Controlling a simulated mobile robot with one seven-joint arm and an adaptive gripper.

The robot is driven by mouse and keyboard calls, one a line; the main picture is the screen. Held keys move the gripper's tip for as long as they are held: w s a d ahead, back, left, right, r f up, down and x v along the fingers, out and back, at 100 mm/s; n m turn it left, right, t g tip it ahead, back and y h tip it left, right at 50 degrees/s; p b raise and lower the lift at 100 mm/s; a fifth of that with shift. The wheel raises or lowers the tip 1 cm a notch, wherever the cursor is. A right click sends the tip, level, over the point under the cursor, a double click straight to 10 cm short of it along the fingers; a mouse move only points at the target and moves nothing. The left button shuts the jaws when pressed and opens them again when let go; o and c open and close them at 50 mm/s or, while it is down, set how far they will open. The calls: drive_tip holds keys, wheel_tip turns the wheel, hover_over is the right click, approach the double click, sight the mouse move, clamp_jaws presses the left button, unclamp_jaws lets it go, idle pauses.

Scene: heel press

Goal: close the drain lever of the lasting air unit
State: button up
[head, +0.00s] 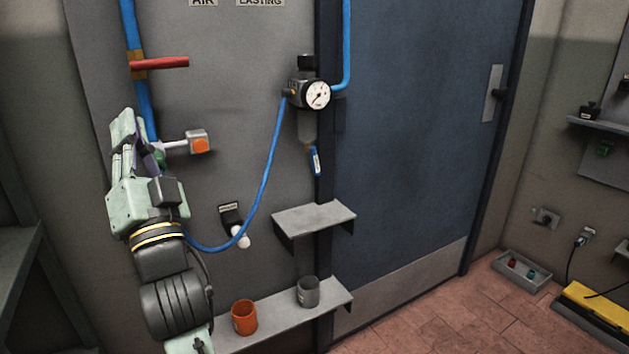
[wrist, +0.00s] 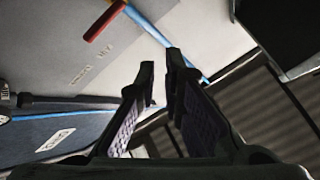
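The lasting air unit (head: 309,92) has a round white gauge, a black knob on top and a grey bowl below. Its drain lever, a small blue handle (head: 315,161), hangs almost straight down, slightly tilted, under the bowl beside the door frame. My gripper (head: 126,122) is well to the left of it, pointing up near the blue pipe and touching nothing that I can make out. In the wrist view my gripper (wrist: 160,65) is open with nothing between its fingers. The drain lever cannot be made out in the wrist view.
A red lever (head: 160,63) sits on the blue pipe above my gripper. An orange-buttoned fitting (head: 199,144) juts out to its right. A blue hose (head: 266,170) loops down from the unit. A small shelf (head: 314,218) sticks out below the drain lever.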

sight(316, 167)
drive_tip(key=w+d+f+m+h, duration=0.3)
drive_tip(key=w+d+f, duration=0.1)
drive_tip(key=w+d+f+m+h+b, duration=0.1)
drive_tip(key=w+d+f+m+h, duration=0.2)
drive_tip(key=w+d+f+h, duration=0.1)
drive_tip(key=w+d+f+m+h, duration=0.3)
drive_tip(key=w+d+f+m, duration=0.1)
drive_tip(key=w+d, duration=0.1)
drive_tip(key=shift+w+d+f+g+h+b, duration=0.3)
drive_tip(key=shift+w+f+b, duration=0.1)
drive_tip(key=shift+w, duration=0.1)
clamp_jaws()
drive_tip(key=w+d+f+m+g+h+b, duration=0.1)
drive_tip(key=w+d+f+m+g+h, duration=0.2)
drive_tip(key=d+f, duration=0.6)
drive_tip(key=w+d+m+h, duration=0.1)
drive_tip(key=d+m, duration=0.1)
drive_tip(key=shift+w+m, duration=0.3)
drive_tip(key=shift+m, duration=0.1)
drive_tip(key=shift+a, duration=0.1)
